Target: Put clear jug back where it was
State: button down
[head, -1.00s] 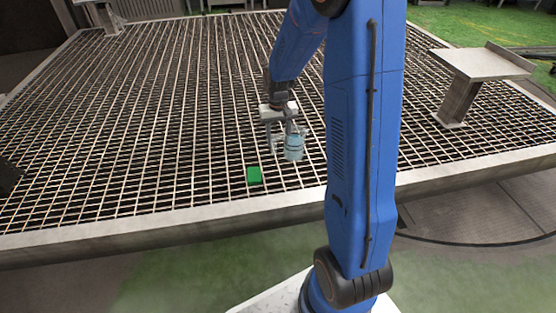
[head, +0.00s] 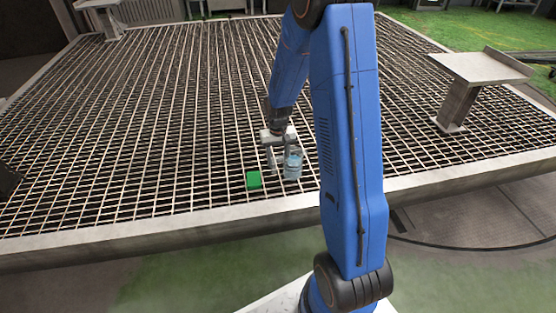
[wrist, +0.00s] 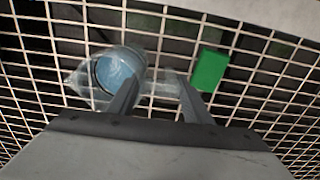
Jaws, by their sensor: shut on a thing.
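The clear jug (head: 292,165) is see-through with a bluish tint and looks upright in the head view. My gripper (head: 281,160) is shut on it from the side. In the wrist view the jug (wrist: 120,70) shows its round opening left of the fingers, and its clear handle lies between the fingertips of my gripper (wrist: 158,88). The jug is over the grating close to the near edge. I cannot tell whether its base touches the grating.
A green block (head: 253,179) lies on the grating (head: 150,150) just left of the jug, apart from it; it also shows in the wrist view (wrist: 209,69). A pale raised stand (head: 480,67) is at the right. The grating to the left is clear.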

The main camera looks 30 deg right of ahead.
jog(key=shift+f, duration=0.15)
jog(key=c, duration=0.9)
grip_release()
notch_tip(320, 180, up, 12)
jog(key=s+a+r+n+t, duration=0.1)
jog(key=s+a+r, duration=0.2)
jog(key=s+r, duration=0.4)
jog(key=s+a+r+t, duration=0.1)
jog(key=s+a+r, duration=0.2)
jog(key=s+r, duration=0.4)
jog(key=shift+s+a+r+n+t, duration=0.4)
jog(key=shift+s+a+r, duration=0.25)
jog(key=shift+s, duration=2.35)
jog(key=shift+s+a+r+n+t, duration=0.25)
jog(key=shift+s+a+r+t, duration=0.4)
jog(key=shift+s, duration=2.35)
jog(key=shift+s+a+r+n+t, duration=0.45)
jog(key=shift+s+r, duration=0.35)
jog(key=shift+s, duration=2.2)
